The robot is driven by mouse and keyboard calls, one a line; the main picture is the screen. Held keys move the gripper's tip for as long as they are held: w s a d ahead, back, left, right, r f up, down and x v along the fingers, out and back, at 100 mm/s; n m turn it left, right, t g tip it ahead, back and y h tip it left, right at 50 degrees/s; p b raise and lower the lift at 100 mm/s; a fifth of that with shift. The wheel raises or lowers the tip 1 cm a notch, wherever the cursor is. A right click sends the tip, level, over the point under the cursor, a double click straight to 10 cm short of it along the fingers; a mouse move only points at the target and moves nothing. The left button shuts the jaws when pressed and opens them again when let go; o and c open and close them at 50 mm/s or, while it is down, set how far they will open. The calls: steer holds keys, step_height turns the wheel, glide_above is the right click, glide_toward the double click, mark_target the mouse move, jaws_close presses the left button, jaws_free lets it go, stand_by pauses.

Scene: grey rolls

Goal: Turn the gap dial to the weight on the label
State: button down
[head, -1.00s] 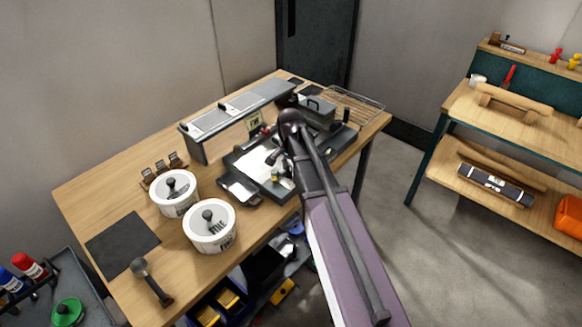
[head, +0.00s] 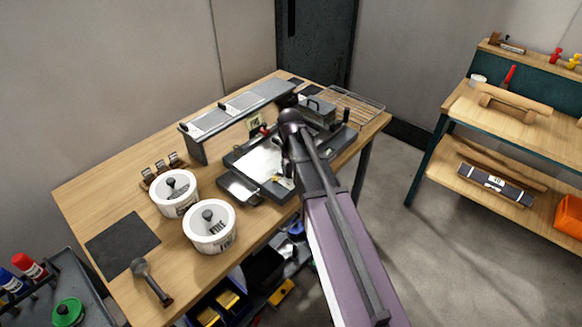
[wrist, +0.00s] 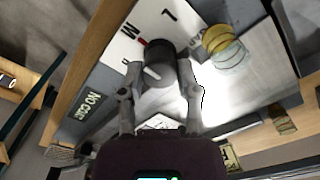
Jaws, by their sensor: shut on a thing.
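In the wrist view the dial (wrist: 158,68) is a dark round knob with a white line on its face. It stands on a white plate (wrist: 112,48) with black marks, one like an M, and a red mark beside the knob. My gripper (wrist: 159,76) has a finger on each side of the knob and is shut on it. In the head view my arm hides the dial and the gripper.
A brass-coloured round part (wrist: 224,45) is close to the right finger in the wrist view. Two white lidded tubs (head: 209,228) stand on the bench's left part. A dark mat (head: 122,244), a wire rack (head: 352,103) and a grey raised shelf (head: 240,112) are also on the bench.

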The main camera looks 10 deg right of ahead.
stand_by(0.4)
steer(key=shift+c, duration=1.5)
jaws_free()
steer(key=shift+w, duration=0.1)
steer(key=s+r+n+p, duration=0.2)
steer(key=s+r+p, duration=0.1)
steer(key=s, duration=1.3)
steer(key=shift+s+d, duration=0.15)
steer(key=shift+s, duration=0.05)
